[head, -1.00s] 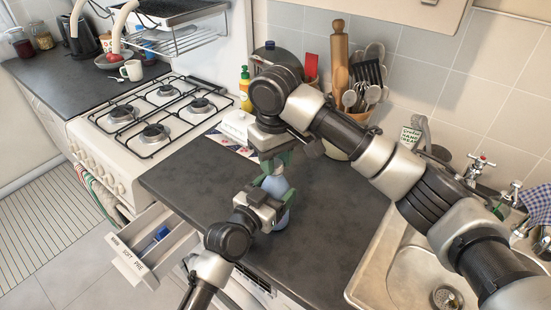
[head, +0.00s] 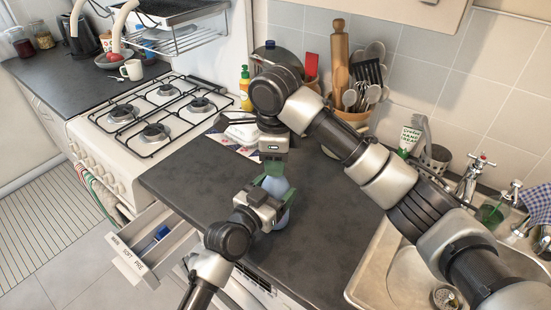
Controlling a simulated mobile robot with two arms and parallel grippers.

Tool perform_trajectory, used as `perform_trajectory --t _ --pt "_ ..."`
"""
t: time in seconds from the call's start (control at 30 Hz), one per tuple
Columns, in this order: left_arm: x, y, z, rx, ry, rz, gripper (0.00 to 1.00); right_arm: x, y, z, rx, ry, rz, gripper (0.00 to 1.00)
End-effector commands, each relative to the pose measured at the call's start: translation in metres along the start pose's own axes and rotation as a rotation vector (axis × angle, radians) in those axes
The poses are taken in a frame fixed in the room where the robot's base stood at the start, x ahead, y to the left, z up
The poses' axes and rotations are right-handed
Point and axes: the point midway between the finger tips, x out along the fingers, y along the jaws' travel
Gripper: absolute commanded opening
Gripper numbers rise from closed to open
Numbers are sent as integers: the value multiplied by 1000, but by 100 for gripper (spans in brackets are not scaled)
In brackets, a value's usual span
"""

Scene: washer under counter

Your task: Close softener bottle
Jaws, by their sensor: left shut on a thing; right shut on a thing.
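The softener bottle (head: 281,188) is pale blue and stands on the dark counter near its front edge. My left gripper (head: 277,207) comes in from the front left and is shut on the bottle's body, hiding part of it. My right gripper (head: 274,170) points down from above and is shut at the bottle's top.
An open detergent drawer (head: 160,240) juts out below the counter at left. The gas stove (head: 150,115) is at left and the sink (head: 400,275) at right. A utensil pot (head: 352,117) and a yellow bottle (head: 245,88) stand behind. The counter around the bottle is clear.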

Motion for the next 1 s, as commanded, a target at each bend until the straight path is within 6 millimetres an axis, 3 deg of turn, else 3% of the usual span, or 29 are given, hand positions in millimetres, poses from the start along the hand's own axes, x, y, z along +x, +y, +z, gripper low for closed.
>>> perform_trajectory --t 0.1,0.13,0.33,0.67,0.77,1.0 --pt "0 0 1 -1 -1 -1 4 0 0 0 -10 0 -1 12" --pt "0 0 1 -1 -1 -1 4 0 0 0 -10 0 -1 35" --pt "0 0 1 -1 -1 -1 4 0 0 0 -12 0 0 63" --pt "0 0 0 0 -1 -1 4 -5 -1 0 -13 0 -3 63" --pt "0 0 0 0 -1 -1 4 -18 -2 0 -12 1 -6 63" --pt "0 0 1 0 -1 0 4 -68 -1 -1 -11 2 -7 63"
